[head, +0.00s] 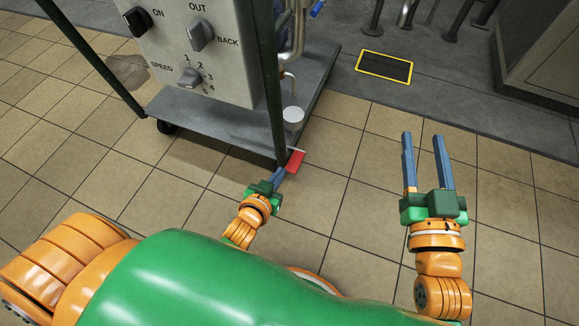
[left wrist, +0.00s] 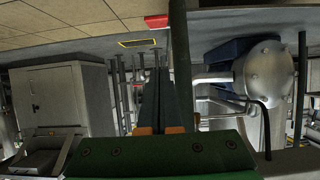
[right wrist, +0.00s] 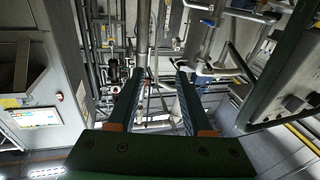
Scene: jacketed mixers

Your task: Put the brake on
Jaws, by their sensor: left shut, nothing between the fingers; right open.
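A red brake pedal (head: 294,161) sits low at the near right corner of the wheeled mixer cart (head: 215,125). It also shows at the top of the left wrist view (left wrist: 157,21). My left gripper (head: 281,172) is shut and empty, its fingertips right at the pedal's left side. I cannot tell whether they touch it. My right gripper (head: 423,137) is open and empty, above the floor to the right of the cart.
The cart carries a grey control box (head: 205,45) with several knobs, between dark green posts. A white cylinder (head: 293,117) stands on its base. A yellow-edged floor plate (head: 384,66) and a grey cabinet (head: 545,50) are at the back right. Tiled floor at right is clear.

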